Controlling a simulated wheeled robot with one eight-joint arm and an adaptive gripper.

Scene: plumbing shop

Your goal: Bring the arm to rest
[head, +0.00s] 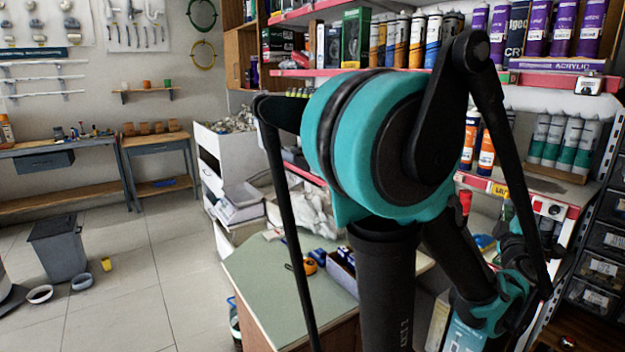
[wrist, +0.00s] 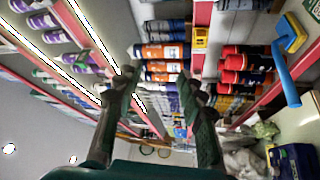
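My arm fills the middle and right of the head view, with its large teal and black joint raised in front of the shelves. Its lower teal links reach down at the right, and I cannot make out the fingertips there. In the wrist view my gripper (wrist: 158,84) has its two dark fingers spread apart. No object is held between them; shelves of tubes and cans show in the gap, farther off.
A green-topped counter (head: 252,283) stands below my arm, with an orange tape roll (head: 309,266) on it. Shelves of cartridges (head: 489,145) fill the right side. A grey bin (head: 58,248) stands on the left floor.

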